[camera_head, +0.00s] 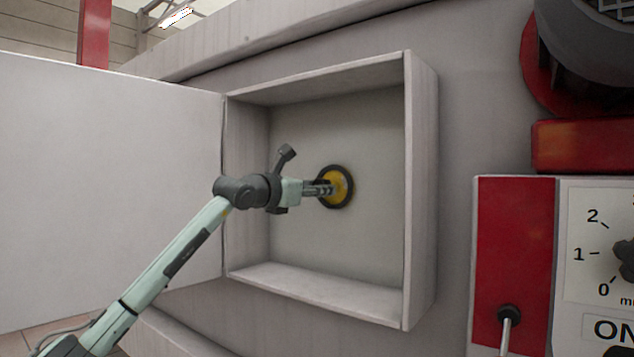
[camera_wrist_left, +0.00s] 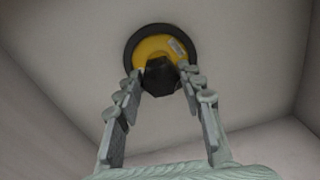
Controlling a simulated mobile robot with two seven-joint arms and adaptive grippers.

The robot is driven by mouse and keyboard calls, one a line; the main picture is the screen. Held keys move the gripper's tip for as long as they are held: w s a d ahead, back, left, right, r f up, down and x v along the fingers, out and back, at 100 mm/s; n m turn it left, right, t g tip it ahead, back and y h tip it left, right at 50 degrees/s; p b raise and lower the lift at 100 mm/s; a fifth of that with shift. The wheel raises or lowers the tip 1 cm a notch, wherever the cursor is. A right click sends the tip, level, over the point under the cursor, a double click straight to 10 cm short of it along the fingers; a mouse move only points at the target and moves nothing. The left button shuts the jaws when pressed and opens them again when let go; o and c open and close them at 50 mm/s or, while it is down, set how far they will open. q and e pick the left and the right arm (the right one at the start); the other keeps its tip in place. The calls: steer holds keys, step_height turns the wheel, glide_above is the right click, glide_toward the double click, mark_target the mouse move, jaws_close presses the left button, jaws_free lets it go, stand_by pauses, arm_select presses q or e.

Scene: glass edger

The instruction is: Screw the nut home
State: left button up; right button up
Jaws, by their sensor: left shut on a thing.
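The nut (camera_wrist_left: 160,77) is a dark hexagonal piece in the middle of a yellow disc (camera_head: 341,186) with a black rim. The disc sits against the back wall of an open box-shaped cabinet, and it also shows in the left wrist view (camera_wrist_left: 151,47). My left gripper (camera_head: 325,188) reaches into the cabinet, level with the disc. In the left wrist view its two fingers (camera_wrist_left: 160,82) are shut on the nut, one on each side. In the head view the gripper hides the nut. My right gripper is in neither view.
The cabinet's side wall (camera_head: 421,190) stands right of the gripper, and its door (camera_head: 110,180) is open at left. A red panel (camera_head: 513,262) with a lever and a numbered dial plate (camera_head: 592,240) are at lower right. A motor-like unit (camera_head: 590,45) is above them.

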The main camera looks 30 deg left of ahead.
arm_select(q)
steer(key=m+p, duration=0.2)
steer(key=m, duration=0.7)
steer(key=shift+m, duration=0.3)
steer(key=o, duration=1.1)
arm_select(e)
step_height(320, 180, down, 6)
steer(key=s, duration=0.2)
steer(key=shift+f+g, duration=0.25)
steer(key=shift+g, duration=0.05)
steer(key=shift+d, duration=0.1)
